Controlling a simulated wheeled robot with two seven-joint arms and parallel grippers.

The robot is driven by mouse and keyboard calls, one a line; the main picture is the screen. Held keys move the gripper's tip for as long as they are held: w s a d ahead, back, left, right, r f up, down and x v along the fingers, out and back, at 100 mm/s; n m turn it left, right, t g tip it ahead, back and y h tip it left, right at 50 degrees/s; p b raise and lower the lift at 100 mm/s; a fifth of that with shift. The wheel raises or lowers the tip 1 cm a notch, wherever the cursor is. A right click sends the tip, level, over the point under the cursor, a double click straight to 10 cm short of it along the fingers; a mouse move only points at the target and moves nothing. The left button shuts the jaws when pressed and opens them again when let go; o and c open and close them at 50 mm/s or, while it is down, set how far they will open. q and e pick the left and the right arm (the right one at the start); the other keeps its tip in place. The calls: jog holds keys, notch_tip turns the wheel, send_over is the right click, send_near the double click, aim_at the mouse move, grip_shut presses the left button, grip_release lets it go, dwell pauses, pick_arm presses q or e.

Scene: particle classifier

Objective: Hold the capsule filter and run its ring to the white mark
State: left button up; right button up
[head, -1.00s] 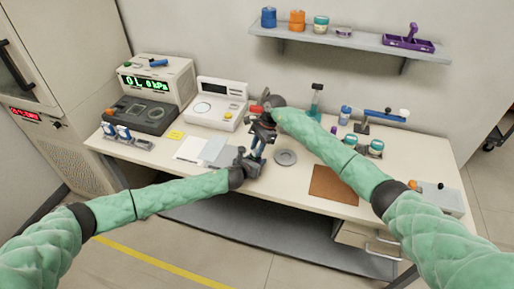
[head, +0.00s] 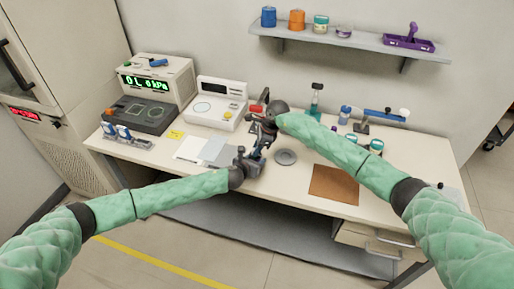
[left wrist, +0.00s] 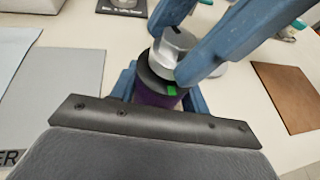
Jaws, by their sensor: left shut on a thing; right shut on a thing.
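The capsule filter (left wrist: 160,96) shows in the left wrist view with a purple body, a dark ring (left wrist: 157,75) with a green mark (left wrist: 171,90), and a silver top (left wrist: 174,45). My left gripper (left wrist: 158,98), with blue fingers either side, is shut on the purple body. The blue fingers of my right gripper (left wrist: 188,42) come from above and are shut around the upper part; exactly where they grip is partly hidden. I cannot make out a white mark. In the head view my left gripper (head: 255,160) is below my right gripper (head: 265,137), over the table.
A grey round dish (head: 285,157) lies close to the right of the grippers. A brown mat (head: 334,184) lies further right. A grey sheet (head: 219,151) and a white device (head: 217,103) are to the left. A blue-handled tool on a stand (head: 375,114) is at the back right.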

jog(key=m+t, duration=0.2)
jog(key=m, duration=0.3)
jog(key=shift+r, duration=0.15)
jog(key=shift+s+a+m+t+h, duration=0.1)
jog(key=shift+m+t+h, duration=0.3)
jog(key=shift+m, duration=0.85)
jog(key=shift+s+a+m+t+h, duration=0.1)
jog(key=shift+m+t+h, duration=0.3)
jog(key=shift+m, duration=0.85)
jog(key=shift+w+r, duration=0.1)
jog(key=o, duration=1)
jog(key=shift+d, duration=0.1)
jog(key=v, duration=1.2)
